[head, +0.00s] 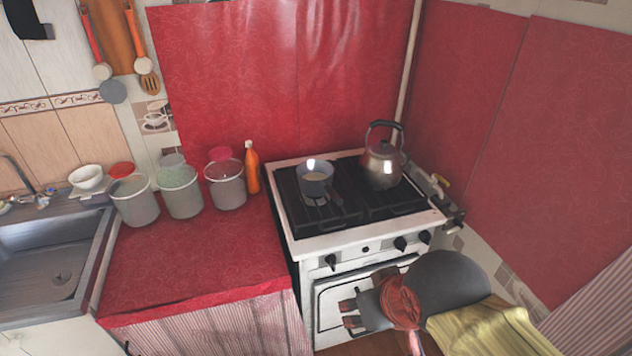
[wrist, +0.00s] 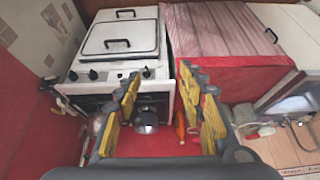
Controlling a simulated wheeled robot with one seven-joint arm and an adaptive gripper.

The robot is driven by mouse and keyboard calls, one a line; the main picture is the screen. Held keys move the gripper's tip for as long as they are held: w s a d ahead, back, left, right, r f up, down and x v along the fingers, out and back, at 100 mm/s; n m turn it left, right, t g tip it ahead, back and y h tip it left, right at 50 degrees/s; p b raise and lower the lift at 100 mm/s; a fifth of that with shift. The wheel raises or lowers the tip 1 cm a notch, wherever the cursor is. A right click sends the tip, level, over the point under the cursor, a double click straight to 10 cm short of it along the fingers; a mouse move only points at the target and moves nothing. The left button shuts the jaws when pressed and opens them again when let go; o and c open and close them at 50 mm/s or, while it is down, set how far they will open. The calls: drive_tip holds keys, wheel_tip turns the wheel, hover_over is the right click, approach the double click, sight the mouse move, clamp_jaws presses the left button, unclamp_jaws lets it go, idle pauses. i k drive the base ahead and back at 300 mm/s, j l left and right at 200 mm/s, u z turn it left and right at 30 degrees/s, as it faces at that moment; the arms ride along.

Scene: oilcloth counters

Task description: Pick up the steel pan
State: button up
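The steel pan (head: 315,176) is a small, deep grey pan with a dark handle pointing toward the front right. It stands on the left part of the stove top (head: 300,246) in the head view.
A steel kettle (head: 382,163) stands right of the pan. An orange bottle (head: 252,168) and several lidded buckets (head: 182,193) line the back of the red counter (head: 195,250). The sink (head: 50,265) is far left. The front of the counter is clear.

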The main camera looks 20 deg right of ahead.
sight(315, 176)
drive_tip(key=i+j+z, duration=0.1)
drive_tip(key=i+j, duration=1)
drive_tip(key=j, duration=0.25)
drive_tip(key=z, duration=1.6)
drive_tip(key=j, duration=0.1)
